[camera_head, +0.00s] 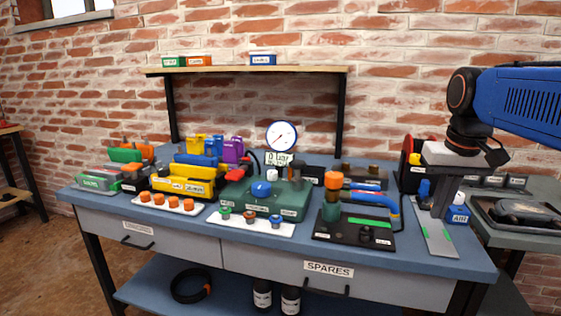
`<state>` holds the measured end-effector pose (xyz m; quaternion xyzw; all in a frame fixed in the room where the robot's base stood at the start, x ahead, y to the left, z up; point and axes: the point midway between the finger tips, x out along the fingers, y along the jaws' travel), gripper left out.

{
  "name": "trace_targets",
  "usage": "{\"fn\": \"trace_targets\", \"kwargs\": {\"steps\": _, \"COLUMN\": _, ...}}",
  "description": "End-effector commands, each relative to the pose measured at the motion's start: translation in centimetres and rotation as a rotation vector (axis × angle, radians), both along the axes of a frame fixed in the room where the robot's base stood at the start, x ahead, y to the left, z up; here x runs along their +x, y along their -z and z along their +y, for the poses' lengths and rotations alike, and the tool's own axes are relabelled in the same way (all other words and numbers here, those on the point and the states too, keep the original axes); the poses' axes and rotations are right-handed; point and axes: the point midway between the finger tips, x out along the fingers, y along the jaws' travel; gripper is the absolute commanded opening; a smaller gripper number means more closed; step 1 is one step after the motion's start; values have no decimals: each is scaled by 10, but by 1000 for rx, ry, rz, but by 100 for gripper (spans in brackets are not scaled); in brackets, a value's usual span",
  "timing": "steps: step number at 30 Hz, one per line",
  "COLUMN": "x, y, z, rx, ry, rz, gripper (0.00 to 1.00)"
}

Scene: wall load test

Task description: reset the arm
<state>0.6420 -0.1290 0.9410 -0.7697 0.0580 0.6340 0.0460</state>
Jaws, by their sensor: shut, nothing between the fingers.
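My arm comes in from the right edge with a blue link and a black wrist. My gripper (442,205) hangs below the wrist over the right end of the workbench (410,265). Its fingers point down and look shut with nothing between them. I cannot tell from this view how far the fingertips are above the bench. The fingers partly cover the things behind them, among them a small blue block (459,214).
A green test unit (283,202) and pressure gauge (282,135) stand mid-bench. A black plate (353,236) with an orange-topped green fitting lies left of my gripper. Coloured blocks fill the left.

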Motion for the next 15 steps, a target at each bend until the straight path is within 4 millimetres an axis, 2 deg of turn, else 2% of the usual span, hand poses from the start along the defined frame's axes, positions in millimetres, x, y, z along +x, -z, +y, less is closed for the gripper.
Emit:
{"fn": "trace_targets", "kwargs": {"steps": 1, "x": -15, "y": 12, "z": 8, "rx": -2, "ry": -14, "rz": -17, "gripper": 0}}
{"fn": "trace_targets", "kwargs": {"steps": 3, "x": -32, "y": 28, "z": 16, "rx": -6, "ry": -30, "rz": -41, "gripper": 0}}
{"fn": "trace_targets", "kwargs": {"steps": 15, "x": -123, "y": 134, "z": 52, "rx": -14, "ry": -120, "rz": -173, "gripper": 0}}
